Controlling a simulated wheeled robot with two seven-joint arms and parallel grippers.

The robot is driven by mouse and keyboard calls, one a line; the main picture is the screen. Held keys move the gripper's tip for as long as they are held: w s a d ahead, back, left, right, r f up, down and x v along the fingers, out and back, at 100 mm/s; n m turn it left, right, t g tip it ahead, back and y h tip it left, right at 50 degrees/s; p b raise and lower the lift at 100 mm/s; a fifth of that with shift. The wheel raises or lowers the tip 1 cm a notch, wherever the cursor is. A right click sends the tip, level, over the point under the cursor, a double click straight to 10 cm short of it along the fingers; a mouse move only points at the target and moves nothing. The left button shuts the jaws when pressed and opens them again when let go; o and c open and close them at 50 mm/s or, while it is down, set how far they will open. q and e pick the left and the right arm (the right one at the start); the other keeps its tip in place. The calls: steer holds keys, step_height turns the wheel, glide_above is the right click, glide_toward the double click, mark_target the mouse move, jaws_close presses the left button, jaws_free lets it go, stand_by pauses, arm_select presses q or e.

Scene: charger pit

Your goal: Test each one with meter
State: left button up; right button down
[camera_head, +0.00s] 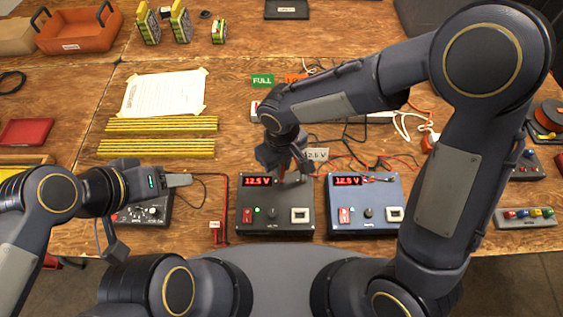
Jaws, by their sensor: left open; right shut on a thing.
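A dark charger box (275,222) with a red display reading about 12.5 V stands at the front middle. A blue charger box (365,208) with a similar reading stands to its right. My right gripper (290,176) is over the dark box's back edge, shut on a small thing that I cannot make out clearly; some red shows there. My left gripper (182,180) is open and empty, left of the dark box. Below it is a black device (150,212) with knobs, partly hidden, possibly the meter. A red lead (226,205) runs beside the dark box.
A green FULL card (262,80) and an orange card (296,78) lie behind. A paper sheet (165,93) and yellow-black striped strips (160,124) lie left. An orange bin (78,32) stands at back left. Loose cables and a white power strip (380,117) crowd the middle right.

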steer(key=shift+f+b, duration=0.95)
steer(key=shift+b, duration=0.1)
stand_by(1.1)
steer(key=c, duration=1)
jaws_free()
steer(key=shift+r, duration=0.15)
steer(key=shift+r+p, duration=2.75)
steer(key=shift+r, duration=0.9)
